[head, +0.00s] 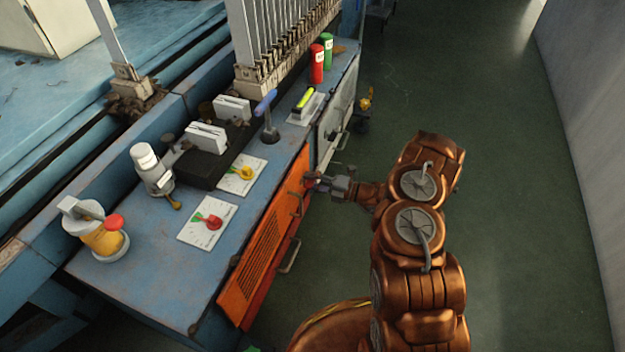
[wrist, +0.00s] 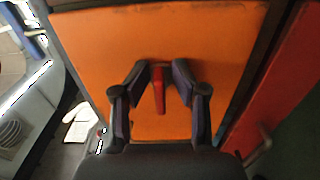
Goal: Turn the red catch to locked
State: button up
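The red catch (wrist: 158,90) is a narrow red lever on an orange panel (wrist: 110,45) in the wrist view. Its long part runs up and down in that picture. My gripper (wrist: 162,72) is open, with one dark finger on each side of the catch. Gaps show between the catch and both fingers. In the head view my gripper (head: 318,183) is at the front of the blue bench, by the upper right end of the orange panel (head: 262,258). I cannot make out the catch clearly there.
Red (head: 317,64) and green (head: 328,50) cylinders stand at the far end. Green floor (head: 500,170) is open to the right.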

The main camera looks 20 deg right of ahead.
jog(key=shift+w+d, duration=0.1)
jog(key=shift+d, duration=0.1)
jog(key=shift+d, duration=0.15)
jog(key=v, duration=1.1)
jog(key=shift+s+d, duration=0.2)
jog(key=shift+s, duration=0.2)
jog(key=shift+r, duration=0.15)
